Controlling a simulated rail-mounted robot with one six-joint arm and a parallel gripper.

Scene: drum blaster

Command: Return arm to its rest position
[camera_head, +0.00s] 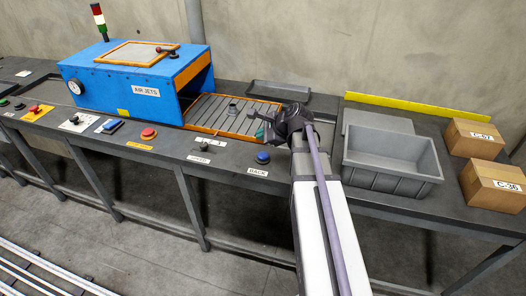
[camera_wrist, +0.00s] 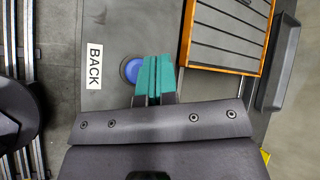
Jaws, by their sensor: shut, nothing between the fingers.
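My gripper (camera_wrist: 153,80) has its two green fingers shut together with nothing between them. In the wrist view the fingertips overlap the edge of the blue BACK button (camera_wrist: 131,70); I cannot tell whether they touch it. In the head view my gripper (camera_head: 267,130) is above the bench, at the front right of the slatted bed and up behind the blue button (camera_head: 263,157). My arm reaches up to it from the bottom of the picture.
The blue AIR JETS machine (camera_head: 140,85) stands at the left, with an orange-edged slatted bed (camera_head: 225,113) at its outlet. Right of my arm are an empty grey bin (camera_head: 388,185) and two cardboard boxes (camera_head: 495,183). A red button (camera_head: 148,134) and switches line the front edge.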

